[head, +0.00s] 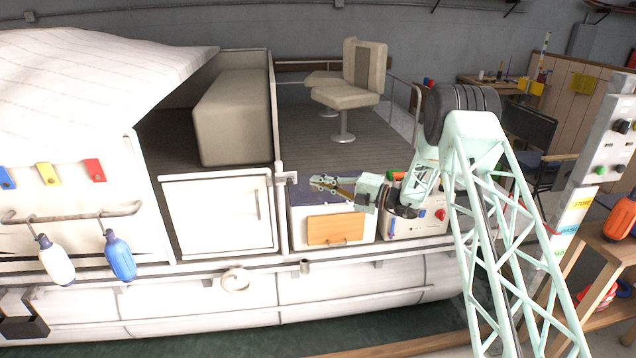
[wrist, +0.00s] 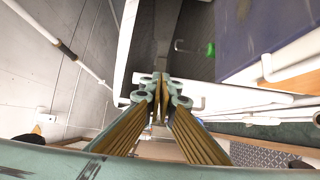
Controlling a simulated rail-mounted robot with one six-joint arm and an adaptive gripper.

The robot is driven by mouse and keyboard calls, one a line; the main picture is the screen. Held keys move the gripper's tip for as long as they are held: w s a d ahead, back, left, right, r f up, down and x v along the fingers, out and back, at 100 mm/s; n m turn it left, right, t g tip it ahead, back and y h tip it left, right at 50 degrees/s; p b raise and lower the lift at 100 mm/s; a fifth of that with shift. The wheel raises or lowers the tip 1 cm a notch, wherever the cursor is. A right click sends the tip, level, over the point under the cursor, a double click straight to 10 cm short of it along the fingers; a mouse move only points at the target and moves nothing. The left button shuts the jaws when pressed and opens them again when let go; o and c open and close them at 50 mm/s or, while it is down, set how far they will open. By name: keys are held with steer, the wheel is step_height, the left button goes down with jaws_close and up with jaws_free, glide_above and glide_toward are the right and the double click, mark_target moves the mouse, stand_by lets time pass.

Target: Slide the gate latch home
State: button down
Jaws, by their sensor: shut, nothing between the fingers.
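The white gate (head: 217,216) stands upright in the boat's side rail in the head view, its right edge close to a white post (head: 280,215). A small pale fitting (head: 279,167) sits by that post; I cannot tell whether it is the latch. My gripper (head: 318,181) is shut and empty, pointing left above a white cabinet, a short way right of the post. In the wrist view its fingertips (wrist: 160,78) meet in front of white rails.
The cabinet has a wooden front panel (head: 335,229). A control box (head: 425,218) with a red button stands right of it. A seat (head: 350,85) and a long bench (head: 232,118) are on deck. White and blue fenders (head: 120,257) hang at left. Open deck lies behind the gripper.

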steer(key=shift+a, duration=0.3)
steer(key=a, duration=0.2)
steer(key=s+a+b, duration=0.1)
steer(key=a, duration=0.2)
stand_by(0.7)
steer(key=shift+d, duration=0.1)
steer(key=shift+s+a+p, duration=0.15)
steer(key=shift+a+p, duration=0.1)
steer(key=shift+a, duration=0.45)
steer(key=shift+s+a+p, duration=0.15)
steer(key=shift+a+p, duration=0.05)
steer(key=shift+a, duration=0.5)
stand_by(1.1)
steer(key=shift+d, duration=0.15)
steer(key=w+d+p, duration=0.1)
steer(key=d, duration=0.5)
stand_by(0.7)
